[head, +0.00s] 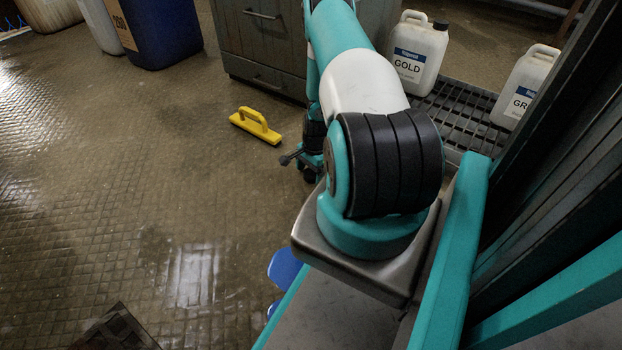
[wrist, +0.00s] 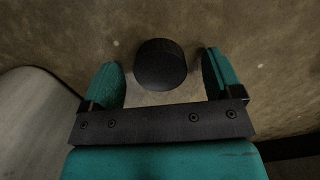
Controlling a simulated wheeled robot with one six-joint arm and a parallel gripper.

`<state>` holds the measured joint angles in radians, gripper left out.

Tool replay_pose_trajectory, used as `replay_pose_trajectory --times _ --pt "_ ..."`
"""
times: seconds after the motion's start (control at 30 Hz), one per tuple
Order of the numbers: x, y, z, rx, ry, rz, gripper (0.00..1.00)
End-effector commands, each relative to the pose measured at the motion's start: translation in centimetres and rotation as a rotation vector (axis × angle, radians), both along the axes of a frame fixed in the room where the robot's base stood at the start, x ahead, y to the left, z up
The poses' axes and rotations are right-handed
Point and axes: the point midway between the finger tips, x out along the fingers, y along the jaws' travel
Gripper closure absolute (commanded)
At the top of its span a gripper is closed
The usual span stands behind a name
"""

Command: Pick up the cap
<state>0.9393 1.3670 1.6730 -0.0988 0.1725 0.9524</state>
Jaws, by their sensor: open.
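A round black cap (wrist: 160,65) shows in the wrist view, on or just above a brownish, stained surface. It sits between the tips of my gripper (wrist: 160,80), whose two teal fingers are apart. A gap shows on each side of the cap, so neither finger visibly touches it. In the head view my arm hides most of my gripper (head: 312,160), and I cannot make out the cap under it there.
A yellow float-like tool (head: 257,125) lies on the wet tiled floor. A grey drawer cabinet (head: 262,45) stands behind my arm. White jugs, one labelled GOLD (head: 415,55), stand on a dark grate (head: 460,115). A blue container (head: 160,30) is at the back left. The left floor is mostly clear.

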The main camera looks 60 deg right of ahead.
Motion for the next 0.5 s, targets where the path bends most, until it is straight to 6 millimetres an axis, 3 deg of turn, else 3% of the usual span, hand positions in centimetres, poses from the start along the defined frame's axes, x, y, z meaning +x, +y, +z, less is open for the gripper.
replay_pose_trajectory --times 0.1,0.33,0.5 --pt "0.01 -0.01 0.14 0.0 0.0 0.0 0.15" --pt "0.0 -0.01 0.15 0.0 0.0 0.0 0.67" --pt "-0.01 -0.02 0.14 0.0 0.0 0.0 0.68"
